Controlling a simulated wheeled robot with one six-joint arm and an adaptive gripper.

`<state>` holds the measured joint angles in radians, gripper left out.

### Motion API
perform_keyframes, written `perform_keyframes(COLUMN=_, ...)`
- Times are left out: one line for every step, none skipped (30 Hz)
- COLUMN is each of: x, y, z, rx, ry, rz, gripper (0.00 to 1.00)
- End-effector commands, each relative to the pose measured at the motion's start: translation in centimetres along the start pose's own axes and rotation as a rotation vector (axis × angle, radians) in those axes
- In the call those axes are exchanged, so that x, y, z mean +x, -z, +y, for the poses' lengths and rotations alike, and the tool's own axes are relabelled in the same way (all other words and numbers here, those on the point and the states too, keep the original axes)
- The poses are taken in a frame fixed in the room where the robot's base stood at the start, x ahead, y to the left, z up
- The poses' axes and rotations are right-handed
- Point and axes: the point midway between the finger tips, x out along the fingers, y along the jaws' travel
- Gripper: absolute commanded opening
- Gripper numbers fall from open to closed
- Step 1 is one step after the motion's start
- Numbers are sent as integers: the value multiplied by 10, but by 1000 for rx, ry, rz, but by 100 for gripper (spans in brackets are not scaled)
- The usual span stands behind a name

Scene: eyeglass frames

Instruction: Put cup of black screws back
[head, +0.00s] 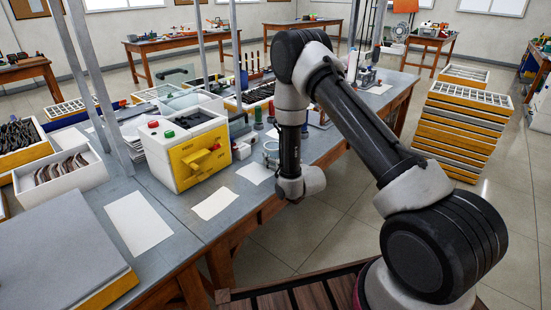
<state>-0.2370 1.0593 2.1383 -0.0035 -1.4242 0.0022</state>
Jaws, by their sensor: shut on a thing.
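My arm's wrist hangs over the front edge of the workbench (231,215), right of the yellow-fronted box. I cannot pick out a cup of black screws for certain. A small grey rounded item (270,149) shows just left of my wrist, too small to identify.
A white box with a yellow front (190,155) and red and green buttons stands left of my wrist. White paper sheets (215,204) lie along the front edge. Trays and tools crowd the back. Stacked yellow-edged trays (462,125) stand on the floor at right.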

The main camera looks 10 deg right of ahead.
Motion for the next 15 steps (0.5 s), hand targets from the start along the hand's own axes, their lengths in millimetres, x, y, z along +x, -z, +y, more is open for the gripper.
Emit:
perform_keyframes(x=0, y=-1, z=0, rx=0, ry=0, rz=0, gripper=24)
perform_keyframes(x=0, y=-2, z=0, rx=0, ry=0, rz=0, gripper=24)
perform_keyframes(x=1, y=-3, z=0, rx=0, ry=0, rz=0, gripper=24)
perform_keyframes(x=0, y=-3, z=0, rx=0, ry=0, rz=-1, gripper=57)
perform_keyframes(x=0, y=-3, z=0, rx=0, ry=0, rz=-1, gripper=63)
perform_keyframes(x=0, y=-3, z=0, rx=0, ry=0, rz=-1, gripper=70)
perform_keyframes(x=0, y=-3, z=0, rx=0, ry=0, rz=-1, gripper=75)
perform_keyframes(x=0, y=-3, z=0, rx=0, ry=0, rz=-1, gripper=75)
perform_keyframes(x=0, y=-3, z=0, rx=0, ry=0, rz=-1, gripper=75)
perform_keyframes(x=0, y=-3, z=0, rx=0, ry=0, rz=-1, gripper=75)
perform_keyframes(x=0, y=-3, z=0, rx=0, ry=0, rz=-1, gripper=75)
perform_keyframes(x=0, y=-3, z=0, rx=0, ry=0, rz=-1, gripper=75)
perform_keyframes(x=0, y=-3, z=0, rx=0, ry=0, rz=-1, gripper=75)
perform_keyframes(x=0, y=-3, z=0, rx=0, ry=0, rz=-1, gripper=75)
perform_keyframes(x=0, y=-3, z=0, rx=0, ry=0, rz=-1, gripper=75)
